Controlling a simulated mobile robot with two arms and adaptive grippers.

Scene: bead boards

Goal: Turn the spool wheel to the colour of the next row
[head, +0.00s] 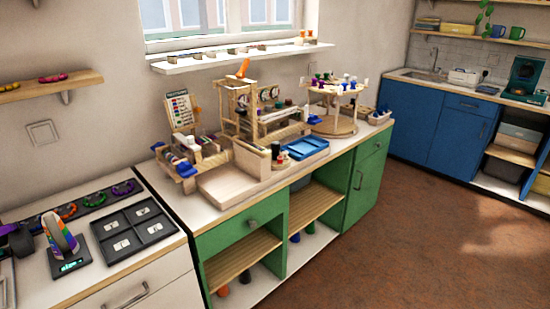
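A round two-tier wooden stand (333,126) stands towards the right end of the green counter, below the window. Its upper disc carries several small spools (345,82) in blue, green, purple and other colours. I take it to be the spool wheel; which colour faces front is too small to tell. A card with rows of coloured marks (181,110) stands upright at the left of the counter; its rows are too small to read.
A wooden rack (243,112), a pale wooden tray (222,194) and a blue tray (305,149) crowd the green counter (345,158). A dark four-part tray (133,231) lies on the white counter at left. The brown floor (400,220) is clear.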

